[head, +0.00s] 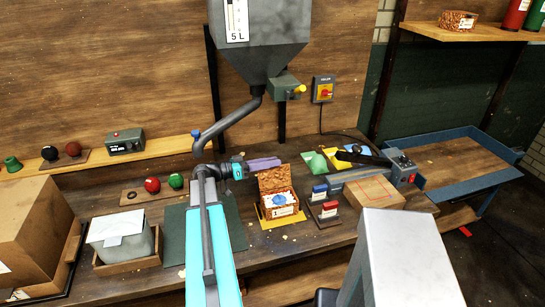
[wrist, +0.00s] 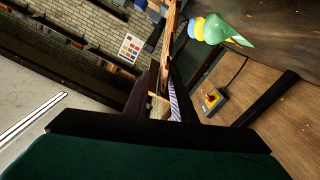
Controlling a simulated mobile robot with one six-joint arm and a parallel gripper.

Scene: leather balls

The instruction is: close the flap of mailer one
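Mailer one (head: 281,212) is a small brown speckled box with a "1" label on its front, on a yellow mat on the bench. Its flap (head: 274,180) stands up at the back, open. A blue item (head: 279,200) shows inside on white filling. My gripper (head: 280,162), with purple fingers, is just behind and above the flap, pointing right. Whether it touches the flap cannot be told. In the wrist view the dark fingers (wrist: 166,78) stand apart, with a gap between them; no mailer is clearly recognisable there.
Blue and red stamp-like blocks (head: 328,209) stand right of the mailer. A brown parcel (head: 373,193) lies farther right, near a grey-and-red machine (head: 402,168). A hopper (head: 262,45) with its pipe hangs above. Red and green balls (head: 153,185) sit to the left.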

